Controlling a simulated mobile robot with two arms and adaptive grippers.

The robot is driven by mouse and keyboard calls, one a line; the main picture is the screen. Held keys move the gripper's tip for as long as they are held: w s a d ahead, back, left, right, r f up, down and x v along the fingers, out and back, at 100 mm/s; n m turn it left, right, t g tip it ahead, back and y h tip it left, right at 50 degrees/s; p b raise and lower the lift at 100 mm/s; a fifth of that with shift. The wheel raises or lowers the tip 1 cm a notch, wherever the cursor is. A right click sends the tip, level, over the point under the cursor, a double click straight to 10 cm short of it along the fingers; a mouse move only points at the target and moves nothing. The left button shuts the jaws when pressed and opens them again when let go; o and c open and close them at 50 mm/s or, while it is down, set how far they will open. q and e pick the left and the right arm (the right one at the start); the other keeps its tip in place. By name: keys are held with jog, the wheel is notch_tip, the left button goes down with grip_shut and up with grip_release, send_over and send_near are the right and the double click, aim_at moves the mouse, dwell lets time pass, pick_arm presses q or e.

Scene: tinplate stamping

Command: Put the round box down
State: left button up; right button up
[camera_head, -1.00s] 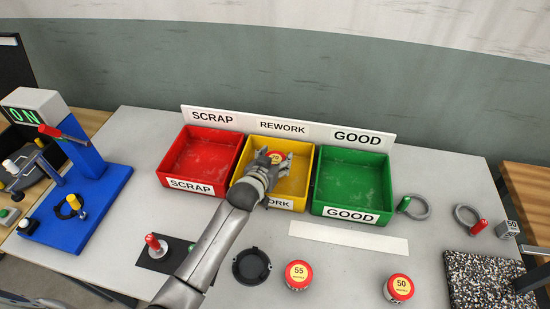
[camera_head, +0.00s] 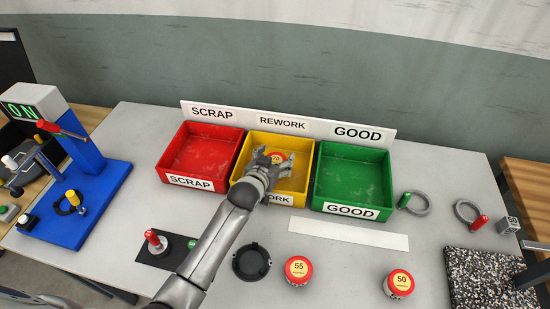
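A round box (camera_head: 276,157) with a red and yellow top shows inside the yellow REWORK bin (camera_head: 308,165). My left gripper (camera_head: 275,156) reaches down over this bin with its fingers on both sides of the box. The fingers look spread, with a gap to the box. The hand hides the near part of the box, so whether it rests on the bin floor is hard to see. My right gripper is not in view.
The red SCRAP bin (camera_head: 188,182) and green GOOD bin (camera_head: 352,210) flank the yellow one. Two round boxes, marked 55 (camera_head: 298,269) and 50 (camera_head: 399,283), stand in front beside a black ring holder (camera_head: 251,262). A blue press (camera_head: 85,165) stands at left.

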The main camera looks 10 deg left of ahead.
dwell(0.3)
pick_arm(q)
jog(key=shift+r, duration=0.25)
jog(key=shift+r+p, duration=0.45)
jog(key=shift+r, duration=0.1)
jog(key=shift+b+v, duration=0.75)
jog(key=shift+v, duration=5.15)
jog(key=shift+s+f, duration=0.15)
jog(key=shift+f, duration=0.15)
